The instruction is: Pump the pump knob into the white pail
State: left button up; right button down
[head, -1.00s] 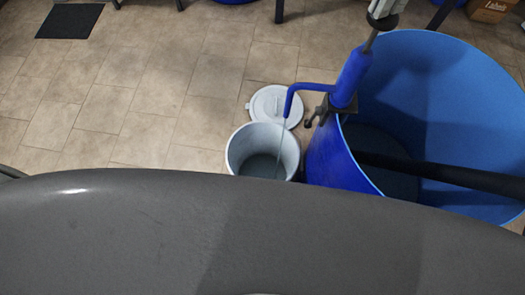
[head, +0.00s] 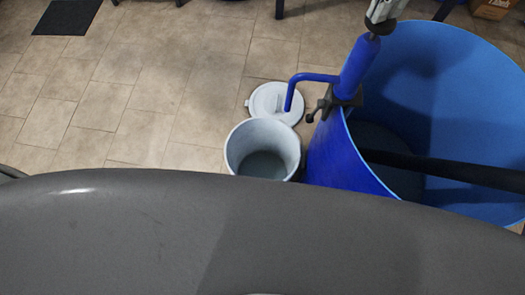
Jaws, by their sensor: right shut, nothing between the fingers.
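The white pail (head: 262,148) stands open on the floor, with greyish contents at its bottom. The blue pump (head: 359,66) is clamped to the rim of the blue drum (head: 440,110). Its spout (head: 297,88) bends down over the far side of the pail, with no stream visible. The dark pump knob (head: 380,27) sits low, close to the top of the pump body, with no rod showing. My right gripper (head: 380,14) is shut and empty, right above the knob and seemingly touching it; the top edge cuts it off. My left gripper is not in view.
A white lid (head: 274,103) lies on the tiled floor behind the pail. A dark mat (head: 66,17) lies far left and a cardboard box (head: 492,9) stands far right. The floor left of the pail is clear.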

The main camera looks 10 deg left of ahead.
jog(key=shift+r+p, duration=2.15)
jog(key=shift+r, duration=0.85)
notch_tip(320, 180, up, 6)
jog(key=p, duration=0.4)
jog(key=shift+f+p, duration=0.1)
jog(key=shift+p, duration=0.3)
jog(key=shift+f, duration=0.1)
